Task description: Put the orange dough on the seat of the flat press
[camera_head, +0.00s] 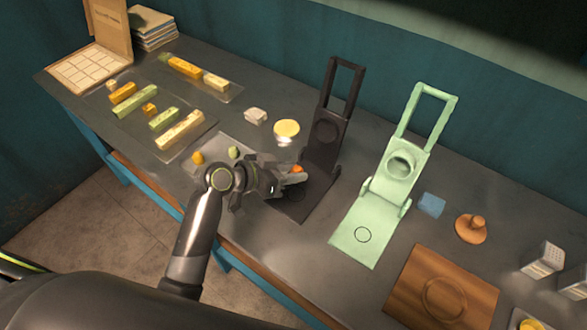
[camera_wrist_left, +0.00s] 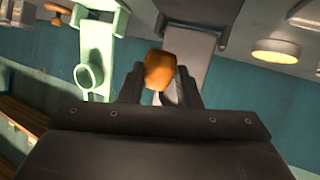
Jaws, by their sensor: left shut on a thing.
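The orange dough (camera_head: 298,169) is held at the tip of my left gripper (camera_head: 292,175). In the left wrist view the dough (camera_wrist_left: 160,70) shows between the two fingers of the left gripper (camera_wrist_left: 160,85). The black press (camera_head: 325,150) stands open, with a flat round plate on its raised lid. Its base lies under and beside the gripper, and a round seat (camera_head: 294,194) shows on it. The dough appears above this base, near the hinge; I cannot tell its exact height. My right gripper is not in view.
A green press (camera_head: 385,185) with a hollow cup on its lid stands open to the right. A wooden board (camera_head: 418,297), a blue block (camera_head: 431,204) and a wooden stamp (camera_head: 471,231) are farther right. Yellow and green dough pieces lie on a tray (camera_head: 216,146) at left.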

